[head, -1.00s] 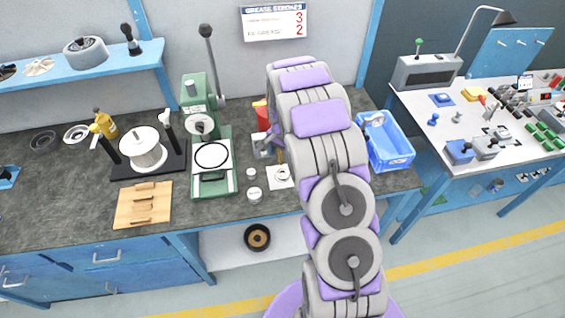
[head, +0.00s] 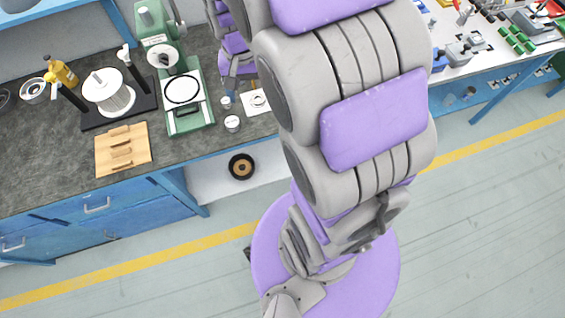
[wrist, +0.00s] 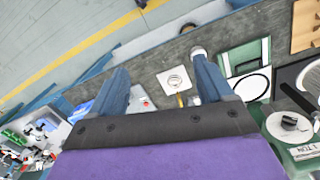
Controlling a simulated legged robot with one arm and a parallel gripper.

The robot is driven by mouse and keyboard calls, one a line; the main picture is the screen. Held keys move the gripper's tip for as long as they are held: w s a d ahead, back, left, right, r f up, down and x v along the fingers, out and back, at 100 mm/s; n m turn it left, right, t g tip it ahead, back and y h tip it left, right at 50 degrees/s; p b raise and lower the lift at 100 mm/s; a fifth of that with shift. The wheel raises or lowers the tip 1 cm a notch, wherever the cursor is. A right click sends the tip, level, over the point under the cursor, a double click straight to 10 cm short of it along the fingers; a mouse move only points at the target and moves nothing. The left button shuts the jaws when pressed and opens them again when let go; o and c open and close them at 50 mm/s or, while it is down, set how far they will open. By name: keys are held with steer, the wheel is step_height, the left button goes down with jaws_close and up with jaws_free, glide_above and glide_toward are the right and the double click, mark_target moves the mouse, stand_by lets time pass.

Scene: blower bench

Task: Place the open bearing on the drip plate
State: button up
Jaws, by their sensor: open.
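A small pale ring lies on a white square (head: 263,99) near the bench's front edge, right of the green press. The white square with its ring also shows in the wrist view (wrist: 174,71), beyond the gap between my fingers. I cannot tell for sure whether these are the open bearing and the drip plate. My gripper (wrist: 160,65) is open, with nothing visible between its fingers. In the head view my gripper (head: 236,78) hangs over the bench just behind and left of the white square.
A wire spool (head: 108,92) and a wooden board (head: 122,150) are farther left. A round brown-centred part (head: 242,166) sits on the lower shelf.

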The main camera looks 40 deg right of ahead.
steer(key=s+a+r+n, duration=0.2)
steer(key=s+a+n, duration=0.1)
steer(key=s, duration=0.8)
steer(key=s+a+r+n, duration=0.2)
steer(key=s+n, duration=0.1)
steer(key=s, duration=0.8)
steer(key=shift+a+g, duration=0.4)
steer(key=shift+c, duration=0.3)
